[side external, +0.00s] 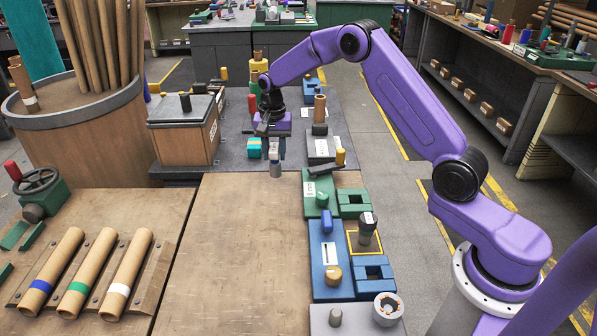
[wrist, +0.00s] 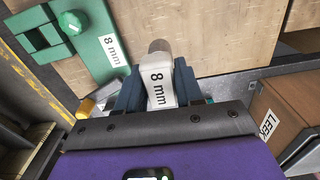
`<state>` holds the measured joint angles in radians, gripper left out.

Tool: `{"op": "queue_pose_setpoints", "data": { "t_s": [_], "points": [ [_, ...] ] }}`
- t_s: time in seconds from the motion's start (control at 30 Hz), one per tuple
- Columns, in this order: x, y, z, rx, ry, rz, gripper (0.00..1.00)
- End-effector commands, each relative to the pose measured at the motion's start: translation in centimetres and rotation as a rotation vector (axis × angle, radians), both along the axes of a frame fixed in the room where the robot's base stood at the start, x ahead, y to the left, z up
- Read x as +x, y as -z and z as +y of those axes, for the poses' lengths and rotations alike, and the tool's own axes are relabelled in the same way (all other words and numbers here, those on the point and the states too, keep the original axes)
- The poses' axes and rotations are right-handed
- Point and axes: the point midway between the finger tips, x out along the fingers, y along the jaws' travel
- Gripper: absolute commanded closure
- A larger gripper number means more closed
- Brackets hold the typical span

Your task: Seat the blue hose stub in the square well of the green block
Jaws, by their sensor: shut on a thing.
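My gripper (side external: 275,157) is shut on a pale grey stub (side external: 276,170) and holds it upright over the far edge of the wooden board. In the wrist view the stub (wrist: 160,85) sits between the dark blue fingers and carries an "8 mm" label; it looks grey rather than blue. The green block (side external: 354,203) with its square well is to the right of my gripper and nearer the side camera. In the wrist view the green block (wrist: 110,50) is at upper left, also marked "8 mm", with a green knob and the well apart from the stub.
A brown box (side external: 185,135) is left. The wooden board (side external: 240,270) is clear.

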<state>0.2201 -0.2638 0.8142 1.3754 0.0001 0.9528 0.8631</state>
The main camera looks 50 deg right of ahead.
Motion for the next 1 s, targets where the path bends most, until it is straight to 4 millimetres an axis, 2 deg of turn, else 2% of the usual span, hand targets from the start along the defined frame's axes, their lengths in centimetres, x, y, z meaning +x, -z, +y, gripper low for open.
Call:
{"op": "queue_pose_setpoints", "data": {
  "t_s": [0.27,0.5,0.7,0.8,1.0],
  "points": [
    [-5.6,-2.7,-5.5,0.0,0.165,-0.003,1.0],
    [-11.9,-4.2,-9.4,0.0,0.315,-0.004,1.0],
    [-16.8,-4.8,-11.3,0.0,0.422,-0.004,1.0],
    [-18.6,-4.9,-11.8,0.0,0.456,-0.002,1.0],
    [-20.1,-4.9,-12.2,0.0,0.489,-0.004,1.0]
  ]
}}
